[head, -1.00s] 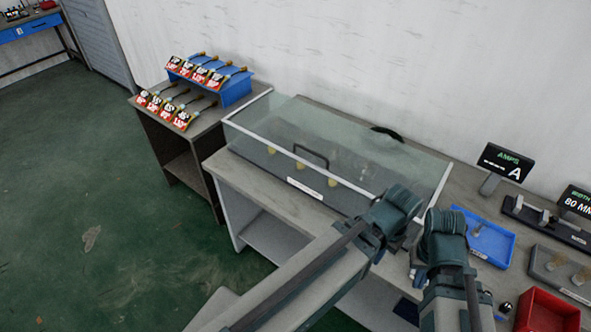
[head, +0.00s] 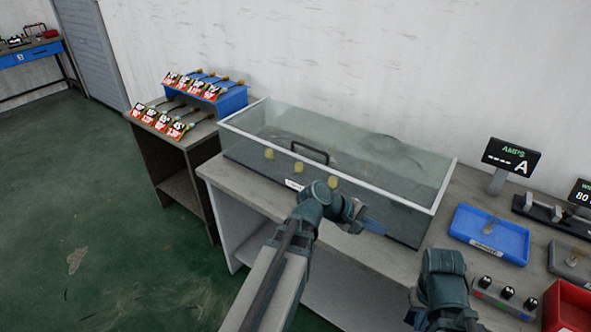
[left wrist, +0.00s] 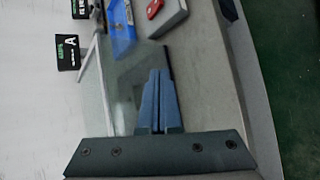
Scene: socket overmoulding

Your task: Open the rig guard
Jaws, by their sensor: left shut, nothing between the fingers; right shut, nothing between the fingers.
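The rig guard (head: 400,195) is a clear box with a white frame, closed over the rig on the bench. Its black handle (head: 310,152) stands at the front top edge, left of its middle. Several yellowish round parts show through the front pane. My left gripper (head: 376,224) is shut and empty before the front pane, right of and below the handle, apparently not touching it. In the left wrist view its blue fingers (left wrist: 158,98) are together, with the clear pane (left wrist: 122,85) beyond. My right gripper (head: 416,319) is low at the bottom edge, shut and mostly hidden by its arm.
A blue tray (head: 489,235), an amps display (head: 510,156), a button box (head: 505,295) and a red bin (head: 568,308) are on the right. A side table (head: 184,140) with a blue rack (head: 230,101) and labelled parts stands left. The bench strip before the guard is bare.

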